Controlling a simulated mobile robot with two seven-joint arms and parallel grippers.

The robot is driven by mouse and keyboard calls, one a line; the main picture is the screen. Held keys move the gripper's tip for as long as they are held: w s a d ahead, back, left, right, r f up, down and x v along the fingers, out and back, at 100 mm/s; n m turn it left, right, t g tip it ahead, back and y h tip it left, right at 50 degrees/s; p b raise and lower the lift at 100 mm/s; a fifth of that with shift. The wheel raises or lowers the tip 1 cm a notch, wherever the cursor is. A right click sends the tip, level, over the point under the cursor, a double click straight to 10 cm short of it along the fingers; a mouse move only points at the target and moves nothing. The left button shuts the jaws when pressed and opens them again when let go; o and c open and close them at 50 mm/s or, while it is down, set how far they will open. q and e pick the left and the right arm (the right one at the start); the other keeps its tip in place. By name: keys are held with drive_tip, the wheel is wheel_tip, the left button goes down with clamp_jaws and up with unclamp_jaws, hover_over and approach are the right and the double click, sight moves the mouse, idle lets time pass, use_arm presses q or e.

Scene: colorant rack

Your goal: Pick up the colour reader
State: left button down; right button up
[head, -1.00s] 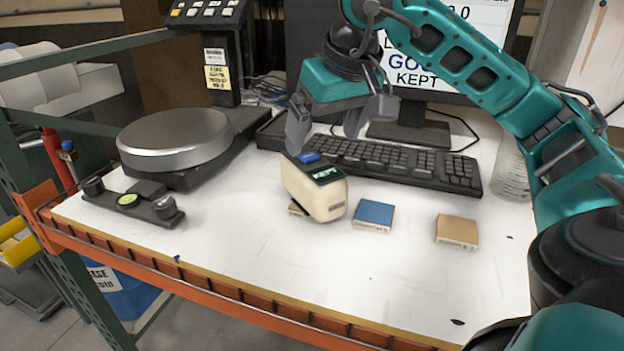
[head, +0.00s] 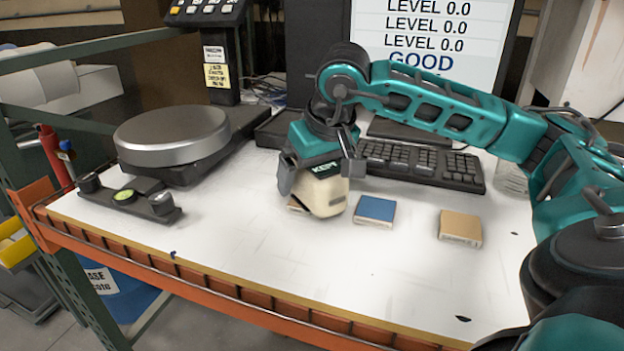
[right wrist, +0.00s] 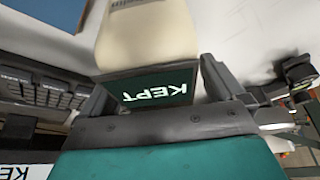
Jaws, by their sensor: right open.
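The colour reader (head: 326,194) is a cream block with a dark screen reading KEPT. It stands on the table left of the blue tile, over a tan tile (head: 296,206) that it mostly hides. My right gripper (head: 322,178) is down at the reader from above, one finger on each side of it, jaws open. In the right wrist view the reader (right wrist: 150,45) lies between the two open fingers (right wrist: 155,90); I cannot tell whether they touch it. My left gripper is not in view.
A blue tile (head: 375,210) and a tan tile (head: 460,227) lie to the right. A keyboard (head: 425,165) is behind. A round silver plate (head: 172,136) and a black level bar (head: 128,199) are at the left. The front of the white table (head: 270,255) is clear.

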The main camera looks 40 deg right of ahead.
drive_tip(key=c, duration=1.5)
drive_tip(key=shift+r, duration=0.1)
drive_tip(key=shift+c, duration=1.2)
drive_tip(key=shift+r, duration=0.1)
